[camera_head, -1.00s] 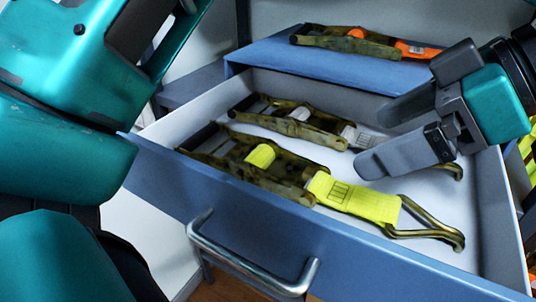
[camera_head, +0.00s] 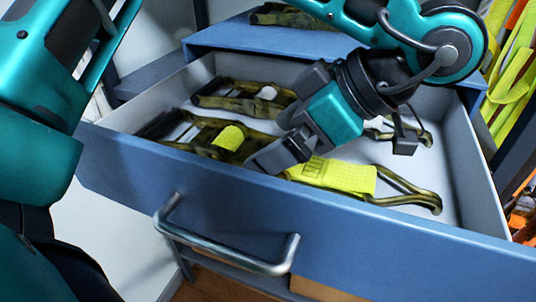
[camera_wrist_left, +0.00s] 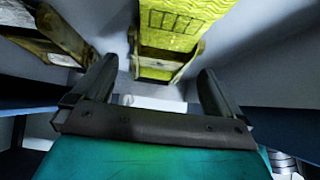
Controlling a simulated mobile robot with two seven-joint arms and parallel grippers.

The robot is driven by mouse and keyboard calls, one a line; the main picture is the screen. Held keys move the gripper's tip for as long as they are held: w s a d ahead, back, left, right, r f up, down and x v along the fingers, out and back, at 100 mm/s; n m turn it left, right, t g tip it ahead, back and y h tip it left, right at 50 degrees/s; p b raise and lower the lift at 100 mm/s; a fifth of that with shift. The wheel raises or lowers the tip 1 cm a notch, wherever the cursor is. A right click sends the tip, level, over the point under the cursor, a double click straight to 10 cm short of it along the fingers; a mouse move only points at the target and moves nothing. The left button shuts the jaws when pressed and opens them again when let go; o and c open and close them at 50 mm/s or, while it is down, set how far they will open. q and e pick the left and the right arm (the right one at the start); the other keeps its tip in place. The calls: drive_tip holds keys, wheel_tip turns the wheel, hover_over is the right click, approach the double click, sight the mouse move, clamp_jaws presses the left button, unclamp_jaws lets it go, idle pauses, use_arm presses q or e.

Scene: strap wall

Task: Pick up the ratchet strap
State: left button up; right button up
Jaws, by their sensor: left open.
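The front ratchet strap lies in the open drawer, with an olive, worn ratchet (camera_head: 195,135), yellow webbing (camera_head: 338,175) and a metal hook (camera_head: 415,198) on the right. My left gripper (camera_head: 268,138) is open over the middle of this strap and hides part of its ratchet. In the left wrist view, the yellow webbing (camera_wrist_left: 180,28) shows beyond the gap between the open, empty fingers (camera_wrist_left: 152,85). I cannot tell whether the fingers touch the strap. A second ratchet strap (camera_head: 240,98) lies behind it, partly hidden by my gripper. My right gripper is not in view.
The blue drawer front (camera_head: 400,245) with its metal handle (camera_head: 225,245) faces me. Another strap (camera_head: 290,18) lies on the blue surface (camera_head: 250,38) behind. Yellow and orange straps (camera_head: 510,70) hang at the right.

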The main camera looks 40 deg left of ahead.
use_arm(q)
drive_tip(key=shift+x, duration=1.35)
drive_tip(key=shift+r, duration=0.1)
drive_tip(key=c, duration=1.8)
drive_tip(key=shift+r, duration=0.1)
